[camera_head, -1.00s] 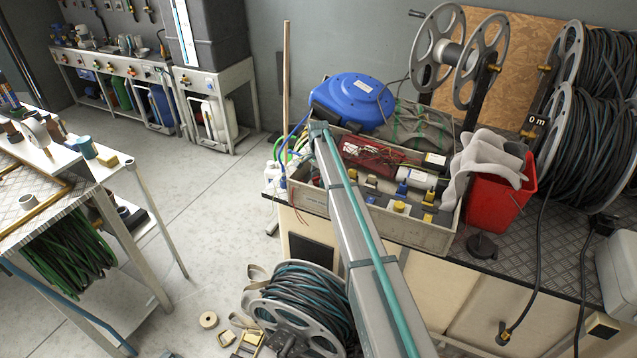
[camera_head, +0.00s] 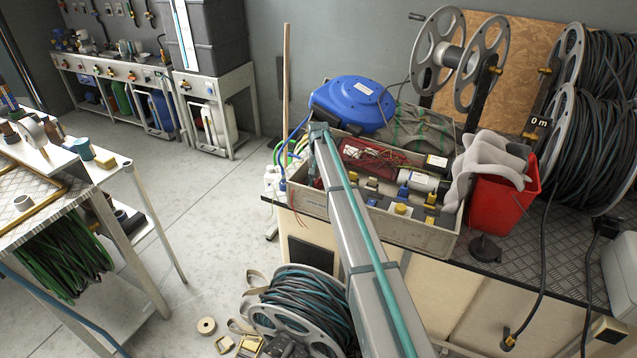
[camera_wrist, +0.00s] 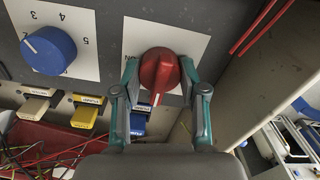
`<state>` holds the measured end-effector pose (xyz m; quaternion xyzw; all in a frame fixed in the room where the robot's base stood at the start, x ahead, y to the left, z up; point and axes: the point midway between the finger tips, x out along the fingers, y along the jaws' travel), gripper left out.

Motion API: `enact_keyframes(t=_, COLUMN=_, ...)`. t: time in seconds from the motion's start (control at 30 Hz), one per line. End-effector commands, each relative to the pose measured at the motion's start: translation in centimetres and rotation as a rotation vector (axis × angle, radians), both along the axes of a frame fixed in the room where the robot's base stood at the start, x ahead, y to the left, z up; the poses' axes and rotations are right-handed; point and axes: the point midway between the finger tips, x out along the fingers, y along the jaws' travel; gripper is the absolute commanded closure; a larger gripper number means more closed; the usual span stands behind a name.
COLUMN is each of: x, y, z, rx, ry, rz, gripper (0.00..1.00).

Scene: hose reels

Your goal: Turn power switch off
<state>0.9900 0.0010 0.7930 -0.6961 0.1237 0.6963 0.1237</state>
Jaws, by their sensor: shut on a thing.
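The power switch is a red rotary knob (camera_wrist: 158,70) on a white label plate (camera_wrist: 190,45) of a dark panel in the wrist view. Part of the lettering, which looks like "ON", shows at the knob's left. A white pointer mark on the knob faces the lower edge of the picture. My gripper (camera_wrist: 158,78) has its teal-and-grey fingers on either side of the knob, closed on it. The gripper itself cannot be made out in the head view, and neither can the red knob.
A blue numbered knob (camera_wrist: 49,50) sits left of the red one. Yellow, white and blue labelled blocks (camera_wrist: 86,112) and red wires (camera_wrist: 45,150) lie below. Red rods (camera_wrist: 262,28) are at upper right, by a beige wall. The head view shows a crate (camera_head: 425,236) of parts on the bench.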

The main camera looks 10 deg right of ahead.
Motion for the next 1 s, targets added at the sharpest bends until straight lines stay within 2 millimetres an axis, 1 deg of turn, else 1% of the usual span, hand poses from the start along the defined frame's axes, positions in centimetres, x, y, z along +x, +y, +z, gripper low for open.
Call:
enact_keyframes(t=0.5, x=0.05, y=0.02, z=0.09, rx=0.001, ry=-0.001, rz=0.021, gripper=0.93)
enact_keyframes(t=0.53, x=0.05, y=0.02, z=0.09, rx=0.001, ry=-0.001, rz=0.020, gripper=0.53)
enact_keyframes(t=0.63, x=0.04, y=0.02, z=0.07, rx=0.000, ry=-0.001, rz=0.020, gripper=0.36)
enact_keyframes(t=0.67, x=0.04, y=0.02, z=0.07, rx=0.000, ry=-0.001, rz=0.020, gripper=0.33)
enact_keyframes(t=1.0, x=0.02, y=0.00, z=0.18, rx=0.000, ry=0.000, rz=0.018, gripper=0.33)
